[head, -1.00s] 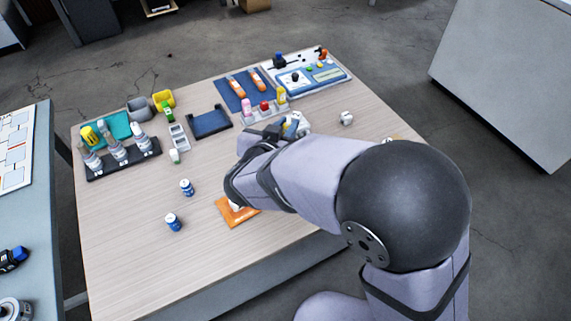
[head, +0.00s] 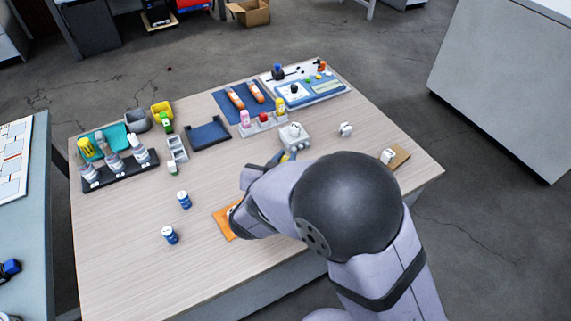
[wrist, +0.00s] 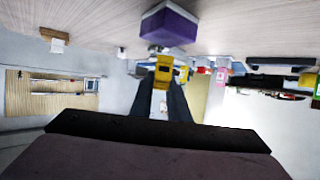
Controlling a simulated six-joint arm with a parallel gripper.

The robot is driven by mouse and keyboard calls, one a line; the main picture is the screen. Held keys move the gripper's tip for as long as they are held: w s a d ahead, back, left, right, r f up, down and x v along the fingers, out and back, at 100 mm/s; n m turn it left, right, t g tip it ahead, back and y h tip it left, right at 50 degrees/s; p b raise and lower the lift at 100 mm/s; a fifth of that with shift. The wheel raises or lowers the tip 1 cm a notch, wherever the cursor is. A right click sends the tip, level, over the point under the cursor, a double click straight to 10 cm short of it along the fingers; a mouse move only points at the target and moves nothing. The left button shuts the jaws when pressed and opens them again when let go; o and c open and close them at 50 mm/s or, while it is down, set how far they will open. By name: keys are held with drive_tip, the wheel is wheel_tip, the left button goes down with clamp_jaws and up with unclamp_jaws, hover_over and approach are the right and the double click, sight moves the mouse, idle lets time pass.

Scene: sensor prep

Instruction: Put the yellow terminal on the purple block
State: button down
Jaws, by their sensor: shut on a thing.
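My gripper (wrist: 163,86) is shut on the yellow terminal (wrist: 164,70), which sits between the fingertips in the wrist view. The purple block (wrist: 169,27) is just above the terminal in that view, where the tabletop runs along the upper edge; a small gap seems to separate them. In the head view, a bit of yellow (head: 285,157) shows at the dark fingers, beyond my arm. I cannot make out the purple block in the head view; my arm may hide it.
A white device (head: 295,137) stands just beyond my gripper, with a small white part (head: 345,129) to its right. A brown board (head: 400,157) lies near the right edge. An orange mat (head: 222,221) is partly under my arm.

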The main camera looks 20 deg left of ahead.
drive_tip(key=shift+f, duration=1.1)
drive_tip(key=shift+f, duration=0.15)
drive_tip(key=c, duration=1.7)
unclamp_jaws()
drive_tip(key=shift+r, duration=0.25)
drive_tip(key=v, duration=1.2)
drive_tip(key=shift+p, duration=0.3)
